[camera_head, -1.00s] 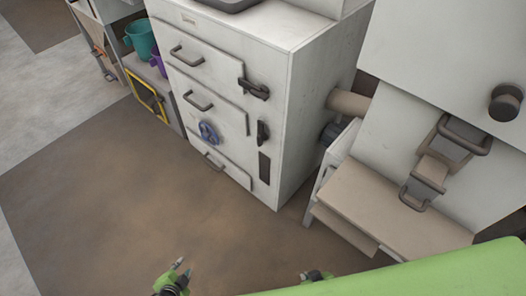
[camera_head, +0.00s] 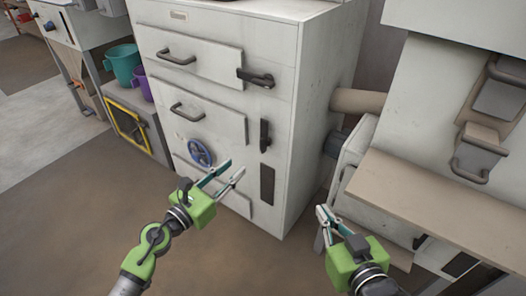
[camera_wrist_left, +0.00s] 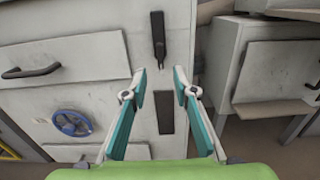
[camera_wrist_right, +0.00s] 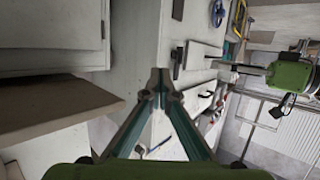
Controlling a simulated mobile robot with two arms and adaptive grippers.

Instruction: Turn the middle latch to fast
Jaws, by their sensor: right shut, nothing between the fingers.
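The middle latch (camera_head: 264,135) is a dark, upright handle on the right part of the white cabinet front. In the left wrist view the upright latch (camera_wrist_left: 158,38) shows beyond my fingers. A dark upright plate (camera_head: 267,184) sits below it, and a dark top latch (camera_head: 255,77) lies level above it. My left gripper (camera_head: 235,168) is open and empty, in front of the cabinet, lower and left of the middle latch in the head view. My right gripper (camera_head: 321,211) is shut and empty, lower and right of the cabinet, near the shelf.
The cabinet has several drawers with dark handles (camera_head: 176,58) and a blue handwheel (camera_head: 200,153). A tan shelf (camera_head: 430,200) juts out at the right beside my right gripper. A tan pipe (camera_head: 358,101) joins the machines. Buckets (camera_head: 122,65) stand at left. The floor in front is clear.

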